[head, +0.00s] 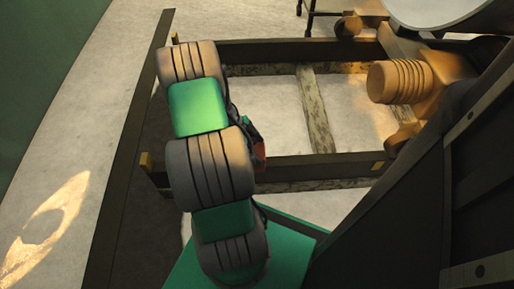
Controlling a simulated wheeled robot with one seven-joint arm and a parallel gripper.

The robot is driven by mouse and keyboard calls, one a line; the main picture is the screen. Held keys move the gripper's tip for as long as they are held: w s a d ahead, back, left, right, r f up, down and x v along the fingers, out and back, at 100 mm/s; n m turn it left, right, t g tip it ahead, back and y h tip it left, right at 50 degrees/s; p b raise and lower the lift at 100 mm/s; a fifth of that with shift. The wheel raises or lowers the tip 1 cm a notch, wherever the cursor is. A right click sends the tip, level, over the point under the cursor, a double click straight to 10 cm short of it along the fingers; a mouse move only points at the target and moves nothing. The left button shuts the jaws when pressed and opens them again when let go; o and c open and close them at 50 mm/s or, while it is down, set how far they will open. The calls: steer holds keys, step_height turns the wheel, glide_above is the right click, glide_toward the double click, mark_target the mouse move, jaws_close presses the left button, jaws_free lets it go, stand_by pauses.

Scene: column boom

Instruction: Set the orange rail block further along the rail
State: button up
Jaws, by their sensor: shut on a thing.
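My arm hangs down the left middle of the head view, and its links hide most of my gripper (250,133). Only a dark part of the gripper shows at the right edge of the links. A small piece of the orange rail block (260,153) shows just beside and below that dark part. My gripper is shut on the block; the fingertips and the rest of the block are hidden. The block appears close to the near dark beam (320,165) of a low frame. I cannot tell which bar is the rail, or whether the block touches it.
A far dark beam (300,50) and speckled crossbars (317,108) make up the frame, with pale floor between them. A long dark bar (130,150) runs along the left. A green wall (40,70) is at far left.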

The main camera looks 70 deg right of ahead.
steer(key=shift+f, duration=0.15)
stand_by(0.4)
steer(key=shift+f+b, duration=0.8)
steer(key=shift+f, duration=0.05)
steer(key=o, duration=1.7)
steer(key=shift+o, duration=1.3)
steer(key=shift+f, duration=0.1)
steer(key=p+v, duration=0.3)
steer(key=v, duration=0.5)
